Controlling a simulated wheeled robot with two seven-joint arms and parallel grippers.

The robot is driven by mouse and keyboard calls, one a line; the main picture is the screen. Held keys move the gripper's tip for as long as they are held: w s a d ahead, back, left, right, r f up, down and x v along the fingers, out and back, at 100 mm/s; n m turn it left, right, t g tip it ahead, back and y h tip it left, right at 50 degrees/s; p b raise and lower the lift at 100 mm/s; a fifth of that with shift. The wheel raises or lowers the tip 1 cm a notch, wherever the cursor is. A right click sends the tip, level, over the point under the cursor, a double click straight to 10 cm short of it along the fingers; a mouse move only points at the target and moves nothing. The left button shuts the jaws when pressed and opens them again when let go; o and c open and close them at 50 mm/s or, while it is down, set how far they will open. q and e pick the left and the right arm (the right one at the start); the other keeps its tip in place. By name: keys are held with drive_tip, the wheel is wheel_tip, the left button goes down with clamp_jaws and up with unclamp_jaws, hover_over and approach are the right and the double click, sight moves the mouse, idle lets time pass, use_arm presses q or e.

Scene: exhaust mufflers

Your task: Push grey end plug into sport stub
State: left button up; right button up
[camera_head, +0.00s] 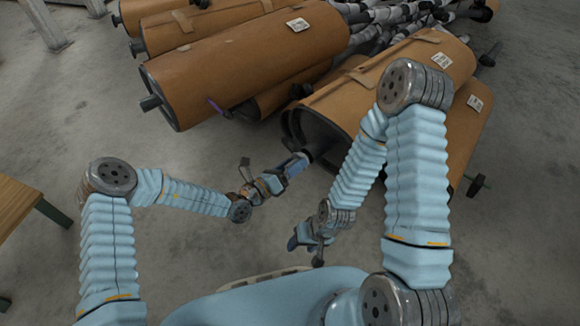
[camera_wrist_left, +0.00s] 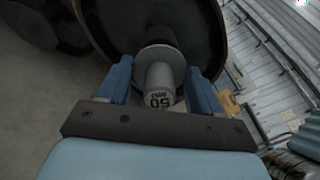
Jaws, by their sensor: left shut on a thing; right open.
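My left gripper (camera_head: 300,161) is shut on the grey end plug, directly in front of a brown-wrapped muffler's dark open end. In the left wrist view, the grey end plug (camera_wrist_left: 159,88) sits between the two blue fingers (camera_wrist_left: 159,92), with "50" printed on its near end. A wider ring and the grey sport stub (camera_wrist_left: 157,13) lie behind it, in line. I cannot tell how far the plug is inside the stub. In the head view the stub (camera_head: 321,149) is a small dark shape at the gripper's tip. My right gripper (camera_head: 294,242) is open and empty, lower and apart from the muffler.
Several brown-wrapped mufflers (camera_head: 240,65) are piled at the back, with grey pipes (camera_head: 385,18) among them. A wooden table (camera_head: 15,200) stands at the left edge. The concrete floor (camera_head: 75,110) is clear at left.

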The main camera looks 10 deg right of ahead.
use_arm(q)
drive_tip(key=shift+p, duration=0.8)
idle(1.4)
drive_tip(key=shift+x, duration=1.4)
drive_tip(key=o, duration=1.1)
drive_tip(key=p+v, duration=0.1)
drive_tip(key=v, duration=1.2)
drive_tip(key=shift+s+a, duration=0.2)
drive_tip(key=shift+a, duration=0.15)
